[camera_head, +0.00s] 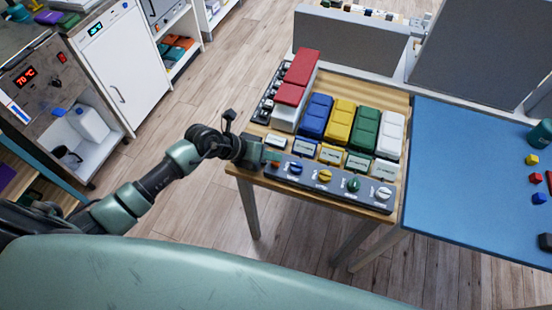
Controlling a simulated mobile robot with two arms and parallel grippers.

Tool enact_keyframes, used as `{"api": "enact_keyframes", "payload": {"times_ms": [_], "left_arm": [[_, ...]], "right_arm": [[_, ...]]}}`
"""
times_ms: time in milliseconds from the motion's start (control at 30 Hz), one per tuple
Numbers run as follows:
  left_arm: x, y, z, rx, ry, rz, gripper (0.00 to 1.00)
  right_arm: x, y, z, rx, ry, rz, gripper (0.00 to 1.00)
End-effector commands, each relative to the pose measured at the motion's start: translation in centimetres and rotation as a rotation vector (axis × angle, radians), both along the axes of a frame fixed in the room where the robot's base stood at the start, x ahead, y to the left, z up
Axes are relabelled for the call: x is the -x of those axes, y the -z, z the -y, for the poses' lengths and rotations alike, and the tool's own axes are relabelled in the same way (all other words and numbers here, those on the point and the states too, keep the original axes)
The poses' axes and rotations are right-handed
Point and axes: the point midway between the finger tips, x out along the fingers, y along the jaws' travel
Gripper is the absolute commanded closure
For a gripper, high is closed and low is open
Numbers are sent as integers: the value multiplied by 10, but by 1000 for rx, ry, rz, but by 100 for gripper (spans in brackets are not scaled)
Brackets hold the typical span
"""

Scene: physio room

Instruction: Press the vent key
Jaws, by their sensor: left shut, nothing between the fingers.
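A grey control strip (338,188) lies along the front edge of a wooden table. It carries a blue knob (295,168), a yellow knob (325,176), a green knob (353,184) and a white knob (383,192). A small orange-red piece (275,164) shows at its left end. The labels are too small to read, so I cannot tell which part is the vent key. My left gripper (271,157) is shut and empty at the strip's left end, close to the orange-red piece. I cannot tell whether it touches. My right gripper is not in view.
Behind the strip stand small labelled boxes and blue (315,115), yellow (339,120), green (364,128) and white (391,135) blocks. A red-topped white unit (297,82) stands at the left. A blue-topped table (465,175) adjoins at right. Wooden floor lies open at left.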

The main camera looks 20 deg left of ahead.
Motion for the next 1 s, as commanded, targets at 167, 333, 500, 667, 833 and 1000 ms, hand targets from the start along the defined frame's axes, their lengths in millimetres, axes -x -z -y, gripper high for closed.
{"api": "enact_keyframes", "payload": {"times_ms": [167, 333, 500, 667, 833, 1000], "left_arm": [[0, -13, 0, 0, 0, 0, 100], [0, -13, 0, 0, 0, 0, 100], [0, -13, 0, 0, -1, 1, 100], [0, -21, 0, 0, 0, 1, 100], [0, -39, 0, 0, 0, 2, 100], [0, -56, 0, 0, 0, 2, 100]], "right_arm": [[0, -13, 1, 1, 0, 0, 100], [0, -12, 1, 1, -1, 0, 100], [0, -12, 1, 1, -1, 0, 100], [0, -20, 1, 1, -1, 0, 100], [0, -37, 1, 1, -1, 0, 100], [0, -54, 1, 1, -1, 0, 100]]}}
